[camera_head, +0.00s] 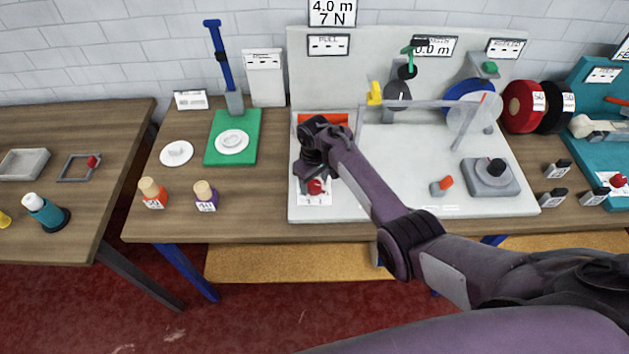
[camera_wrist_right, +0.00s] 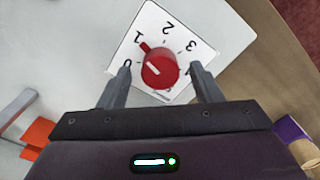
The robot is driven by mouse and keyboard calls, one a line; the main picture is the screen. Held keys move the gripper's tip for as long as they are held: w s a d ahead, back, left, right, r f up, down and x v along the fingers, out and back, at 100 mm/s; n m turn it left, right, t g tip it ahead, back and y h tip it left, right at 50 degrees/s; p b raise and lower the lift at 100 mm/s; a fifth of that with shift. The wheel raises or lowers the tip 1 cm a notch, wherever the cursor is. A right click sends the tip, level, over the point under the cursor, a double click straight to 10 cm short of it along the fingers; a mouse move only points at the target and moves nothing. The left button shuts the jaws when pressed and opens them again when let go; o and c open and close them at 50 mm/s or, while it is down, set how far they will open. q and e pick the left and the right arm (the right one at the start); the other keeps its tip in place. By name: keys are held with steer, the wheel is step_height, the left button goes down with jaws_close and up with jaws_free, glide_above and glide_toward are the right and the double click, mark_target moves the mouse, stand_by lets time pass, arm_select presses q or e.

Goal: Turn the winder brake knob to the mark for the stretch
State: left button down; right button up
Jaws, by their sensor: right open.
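The red brake knob (camera_wrist_right: 160,70) sits on a white dial plate (camera_wrist_right: 193,30) printed with numbers; 0, 1, 2 and 3 can be read, and a further mark is partly hidden by a finger. The knob's red pointer is at the 1. In the head view the knob (camera_head: 316,187) is at the front left of the white board. My right gripper (camera_wrist_right: 160,80) is open, with one finger on each side of the knob; I cannot tell whether they touch it. In the head view my right gripper (camera_head: 313,178) is over the dial. My left gripper is not in view.
Red and black spools (camera_head: 522,105) stand at right.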

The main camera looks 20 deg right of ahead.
mark_target(315, 185)
step_height(315, 185, up, 7)
steer(key=shift+r+b, duration=0.15)
steer(key=shift+b, duration=0.25)
steer(key=shift+s, duration=0.1)
